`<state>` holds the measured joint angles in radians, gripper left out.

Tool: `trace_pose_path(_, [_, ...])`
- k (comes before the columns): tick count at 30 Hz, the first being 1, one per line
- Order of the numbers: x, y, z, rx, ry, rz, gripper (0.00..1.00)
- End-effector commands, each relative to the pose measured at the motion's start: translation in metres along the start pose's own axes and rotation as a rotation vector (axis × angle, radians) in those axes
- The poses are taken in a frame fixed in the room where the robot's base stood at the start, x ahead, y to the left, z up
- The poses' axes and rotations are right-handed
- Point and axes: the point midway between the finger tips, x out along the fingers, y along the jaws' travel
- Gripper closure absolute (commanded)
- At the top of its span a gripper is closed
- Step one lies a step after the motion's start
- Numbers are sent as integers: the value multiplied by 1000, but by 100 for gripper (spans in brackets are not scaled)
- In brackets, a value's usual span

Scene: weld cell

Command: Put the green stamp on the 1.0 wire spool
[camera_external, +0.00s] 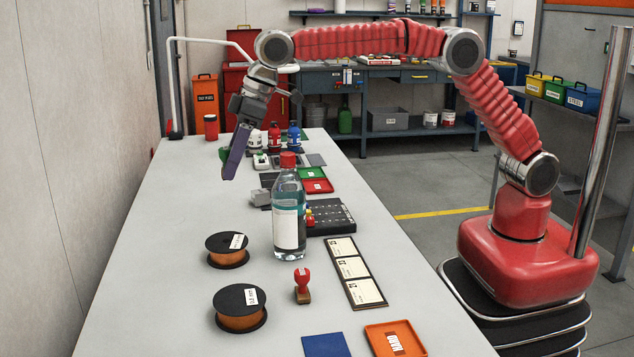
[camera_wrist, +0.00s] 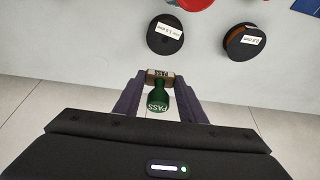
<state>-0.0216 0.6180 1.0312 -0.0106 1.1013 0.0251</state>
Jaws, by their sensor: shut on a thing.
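My gripper (camera_external: 229,176) is shut on the green stamp, above the left part of the table. In the wrist view the fingers (camera_wrist: 158,84) clamp the stamp's brown block, and its green handle (camera_wrist: 158,101) marked PASS points toward the camera side. In the outside view the stamp is mostly hidden by the gripper. Two black spools with orange wire lie flat on the table: the farther one (camera_external: 228,250), its label seemingly 1.0 mm, and the nearer one (camera_external: 240,308), its label seemingly 0.8 mm. They show in the wrist view as the left spool (camera_wrist: 165,33) and right spool (camera_wrist: 243,42). Neither touches my gripper.
A clear bottle (camera_external: 289,215) with a red cap stands right of the farther spool. A red stamp (camera_external: 302,286) stands right of the spools, beside a card rack (camera_external: 353,270). A blue pad (camera_external: 326,345) and orange tray (camera_external: 395,338) are in front. The left table strip is clear.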

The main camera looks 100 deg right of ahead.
Motion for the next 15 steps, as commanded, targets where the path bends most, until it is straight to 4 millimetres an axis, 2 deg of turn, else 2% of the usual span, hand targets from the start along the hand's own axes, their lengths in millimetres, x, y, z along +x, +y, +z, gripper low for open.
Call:
trace_pose_path(11, [10,26,-15,-2,2,-1,85])
trace_pose_path(15, [22,24,-8,-3,0,-2,85])
